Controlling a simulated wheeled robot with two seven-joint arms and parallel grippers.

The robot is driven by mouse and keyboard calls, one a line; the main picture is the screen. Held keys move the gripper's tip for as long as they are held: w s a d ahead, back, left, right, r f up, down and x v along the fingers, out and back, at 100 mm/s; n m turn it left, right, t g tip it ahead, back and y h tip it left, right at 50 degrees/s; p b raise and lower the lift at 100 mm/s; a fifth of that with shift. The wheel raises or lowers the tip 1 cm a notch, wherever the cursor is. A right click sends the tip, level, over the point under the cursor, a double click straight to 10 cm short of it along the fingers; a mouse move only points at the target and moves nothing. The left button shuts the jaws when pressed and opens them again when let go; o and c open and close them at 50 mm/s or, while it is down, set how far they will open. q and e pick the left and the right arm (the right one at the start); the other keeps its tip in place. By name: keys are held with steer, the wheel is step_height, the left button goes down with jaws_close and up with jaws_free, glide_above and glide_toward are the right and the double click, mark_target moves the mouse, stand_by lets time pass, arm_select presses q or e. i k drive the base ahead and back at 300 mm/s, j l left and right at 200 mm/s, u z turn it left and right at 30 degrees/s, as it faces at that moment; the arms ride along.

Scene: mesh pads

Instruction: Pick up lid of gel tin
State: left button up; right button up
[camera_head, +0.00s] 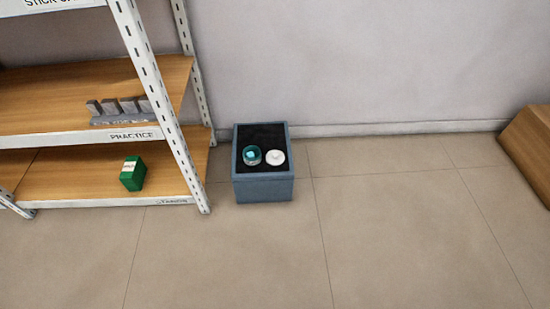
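A small round tin (252,155) with a teal inside stands on the black top of a blue-grey box (263,190) on the floor. A white round lid (276,157) with a small knob lies beside it on the right, apart from the tin's opening. Whether the two touch is too small to tell. Neither of my grippers shows in the head view.
A metal shelf unit with wooden boards (90,84) stands close on the left of the box. It holds a grey block piece (122,109) and a green box (132,173). A wooden piece (530,150) is at the far right. The floor (400,240) in front is clear.

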mark_target(273, 157)
steer(key=i+l+u, duration=0.15)
steer(key=i+u, duration=0.25)
steer(key=i, duration=0.2)
steer(key=i+l+u, duration=0.4)
steer(key=i, duration=0.15)
steer(key=i+l+u, duration=0.35)
steer(key=i+l, duration=0.05)
steer(key=i, duration=0.1)
